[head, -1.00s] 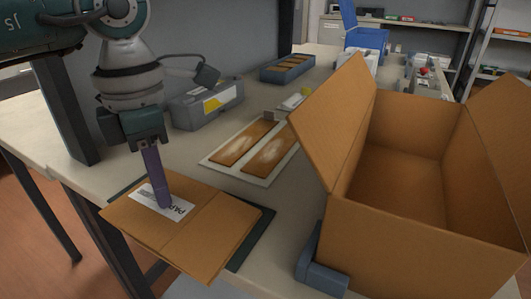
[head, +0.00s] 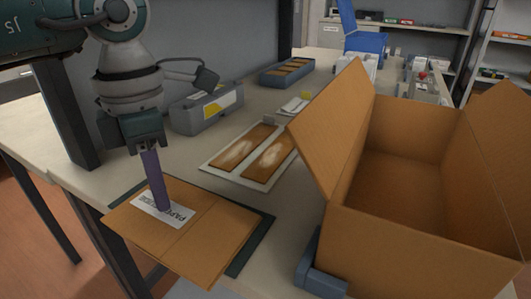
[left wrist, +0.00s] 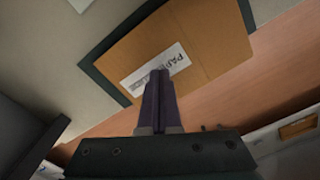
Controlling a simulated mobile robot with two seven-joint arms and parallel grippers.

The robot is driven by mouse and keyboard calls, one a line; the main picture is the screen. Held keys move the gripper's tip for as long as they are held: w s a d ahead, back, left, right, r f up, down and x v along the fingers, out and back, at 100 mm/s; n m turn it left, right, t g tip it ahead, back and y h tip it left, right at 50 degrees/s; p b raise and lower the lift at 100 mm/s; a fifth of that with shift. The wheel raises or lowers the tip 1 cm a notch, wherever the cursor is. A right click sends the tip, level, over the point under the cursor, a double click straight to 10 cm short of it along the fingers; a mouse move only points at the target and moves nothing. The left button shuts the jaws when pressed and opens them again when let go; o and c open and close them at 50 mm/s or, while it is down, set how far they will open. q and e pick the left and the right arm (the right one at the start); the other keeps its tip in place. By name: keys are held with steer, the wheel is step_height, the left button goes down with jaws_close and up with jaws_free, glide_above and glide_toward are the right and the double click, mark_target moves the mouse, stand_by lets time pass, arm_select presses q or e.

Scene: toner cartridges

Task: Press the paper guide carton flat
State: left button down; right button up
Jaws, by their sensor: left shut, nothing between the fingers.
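The paper guide carton (head: 205,243) is a brown, nearly flat cardboard piece with a white label (head: 150,204) reading "PAP...". It lies on a dark mat (head: 258,236) at the table's front edge and overhangs the front. The carton also shows in the left wrist view (left wrist: 205,45). My left gripper (head: 164,208) points down with its purple fingers shut and empty. Its tips are at the label, touching or very close; I cannot tell which. The fingers hide part of the label. My right gripper is not in view.
A large open cardboard box (head: 420,235) stands at right with raised flaps, beside a blue block (head: 318,275). Behind the carton are a white tray with two brown panels (head: 236,179) and a grey bin (head: 207,110). A blue tray (head: 287,71) is farther back.

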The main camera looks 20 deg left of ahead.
arm_select(q)
step_height(320, 180, up, 8)
steer(key=p, duration=0.5)
steer(key=shift+f, duration=0.15)
